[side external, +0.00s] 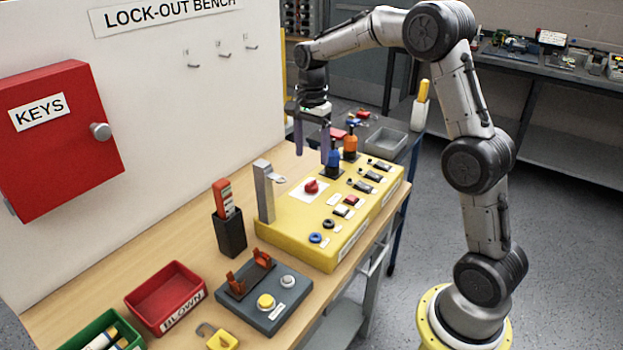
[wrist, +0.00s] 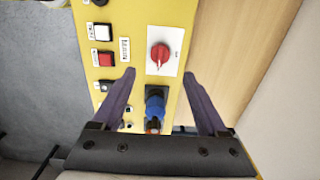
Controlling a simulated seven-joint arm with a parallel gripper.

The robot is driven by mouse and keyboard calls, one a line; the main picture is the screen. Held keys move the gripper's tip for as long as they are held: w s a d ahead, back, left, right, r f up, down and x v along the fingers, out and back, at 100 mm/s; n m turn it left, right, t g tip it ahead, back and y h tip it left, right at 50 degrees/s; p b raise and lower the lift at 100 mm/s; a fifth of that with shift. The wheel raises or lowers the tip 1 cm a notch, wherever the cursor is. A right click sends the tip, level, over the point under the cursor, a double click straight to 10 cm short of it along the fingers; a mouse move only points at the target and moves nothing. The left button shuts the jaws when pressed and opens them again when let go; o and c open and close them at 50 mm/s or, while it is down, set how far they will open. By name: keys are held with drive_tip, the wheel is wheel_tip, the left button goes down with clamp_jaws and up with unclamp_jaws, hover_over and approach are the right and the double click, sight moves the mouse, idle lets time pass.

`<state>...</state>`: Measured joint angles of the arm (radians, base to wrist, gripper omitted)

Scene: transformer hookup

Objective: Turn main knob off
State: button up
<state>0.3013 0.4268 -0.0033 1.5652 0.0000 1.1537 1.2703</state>
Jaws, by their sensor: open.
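The main knob is most likely the red rotary knob (side external: 311,186) on a white plate on top of the yellow control box (side external: 290,240). In the wrist view the red knob (wrist: 159,54) sits ahead of the fingertips, with its pointer line running along the picture's vertical, slightly tilted. My gripper (side external: 312,152) is open and empty, fingers pointing down, above the far part of the box. In the wrist view my gripper (wrist: 171,72) has its fingers spread wide, and a blue-handled lever (wrist: 155,104) shows between them. The knob is apart from both fingers.
Blue (side external: 333,160) and orange (side external: 350,142) levers stand upright close beside my gripper. A grey metal post (side external: 265,190) rises at the box's left. Push buttons and switches line its right side. A grey fuse base (side external: 263,300) and a red bin (side external: 165,297) stand nearer.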

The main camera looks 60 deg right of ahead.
sight(312, 182)
wheel_tip(312, 182, down, 8)
drive_tip(key=shift+f, duration=0.2)
clamp_jaws()
idle(0.5)
